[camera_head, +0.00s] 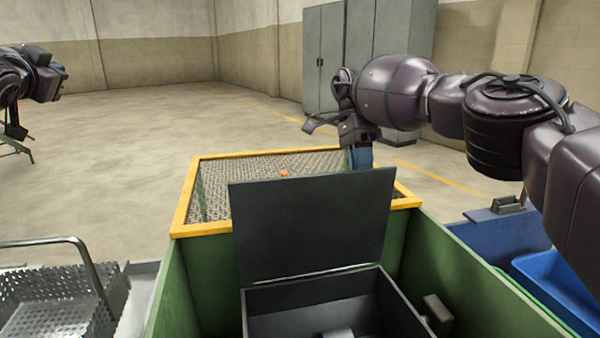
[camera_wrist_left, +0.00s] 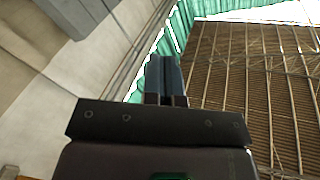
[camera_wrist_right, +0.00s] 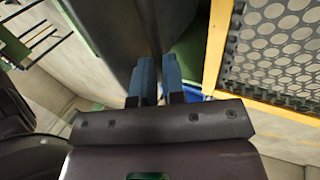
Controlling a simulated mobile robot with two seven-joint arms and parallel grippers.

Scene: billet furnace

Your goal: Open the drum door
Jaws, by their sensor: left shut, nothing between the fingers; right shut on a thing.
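The drum door (camera_head: 312,225) is a flat dark panel. It stands raised and tilted above the dark box-shaped drum opening (camera_head: 395,305) in the green housing. The opening shows uncovered in front of it. My right gripper (camera_head: 360,157) is at the door's upper right edge, partly hidden behind it. In the right wrist view its blue fingers (camera_wrist_right: 156,80) are shut on the thin edge of the door (camera_wrist_right: 150,25). My left gripper (camera_wrist_left: 163,75) is shut and empty. It is held far from the drum, with the left arm at the far left of the head view.
A yellow-framed mesh guard (camera_head: 255,190) with a small orange thing (camera_head: 284,173) lies behind the door. A perforated metal basket (camera_head: 60,305) stands at the lower left. Blue bins (camera_head: 550,285) are at the right. Grey cabinets (camera_head: 325,60) stand at the back. Open floor lies at left.

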